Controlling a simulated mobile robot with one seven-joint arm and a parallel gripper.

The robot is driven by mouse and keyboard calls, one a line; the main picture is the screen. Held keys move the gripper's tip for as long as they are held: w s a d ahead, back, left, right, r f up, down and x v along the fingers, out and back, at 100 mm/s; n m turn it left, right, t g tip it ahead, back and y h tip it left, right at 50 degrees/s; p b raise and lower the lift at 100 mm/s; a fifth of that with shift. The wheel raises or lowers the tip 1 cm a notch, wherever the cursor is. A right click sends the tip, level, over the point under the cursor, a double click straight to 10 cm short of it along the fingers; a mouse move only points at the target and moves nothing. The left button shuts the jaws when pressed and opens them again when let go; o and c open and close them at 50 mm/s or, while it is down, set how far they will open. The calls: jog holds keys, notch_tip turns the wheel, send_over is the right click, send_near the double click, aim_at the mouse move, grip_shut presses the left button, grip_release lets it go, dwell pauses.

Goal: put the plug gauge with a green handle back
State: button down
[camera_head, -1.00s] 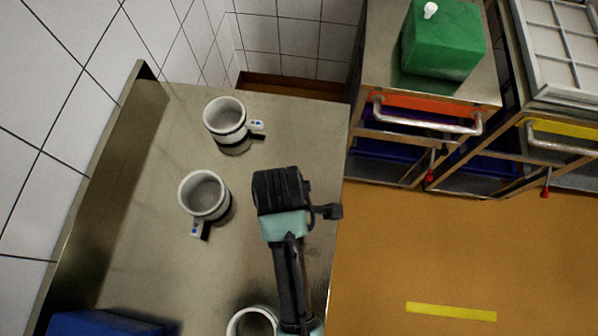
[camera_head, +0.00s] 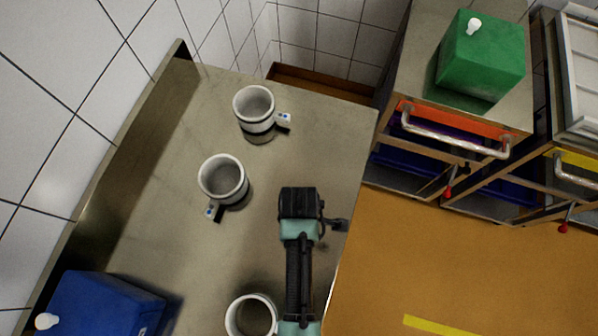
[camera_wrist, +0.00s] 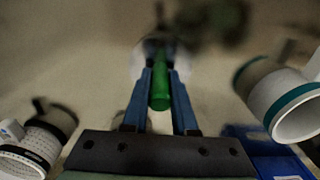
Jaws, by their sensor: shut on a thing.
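In the wrist view, the plug gauge's green handle (camera_wrist: 160,90) is upright in the picture between the two blue fingers of my gripper (camera_wrist: 161,78). The gripper is shut on it. A blurred pale round thing shows behind the handle; I cannot tell whether it is part of the gauge or a mould. In the head view, my gripper (camera_head: 300,203) is seen from above over the right part of the steel table (camera_head: 165,205); its fingers and the gauge are hidden below it.
White cup-like moulds stand on the table: one at the back (camera_head: 255,112), one in the middle (camera_head: 223,180), one at the front (camera_head: 252,316). A blue box (camera_head: 100,303) is at front left. A green box (camera_head: 482,60) stands on a steel cart at right.

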jog(key=c, duration=1.1)
grip_release()
jog(key=shift+f, duration=0.15)
jog(key=o, duration=0.4)
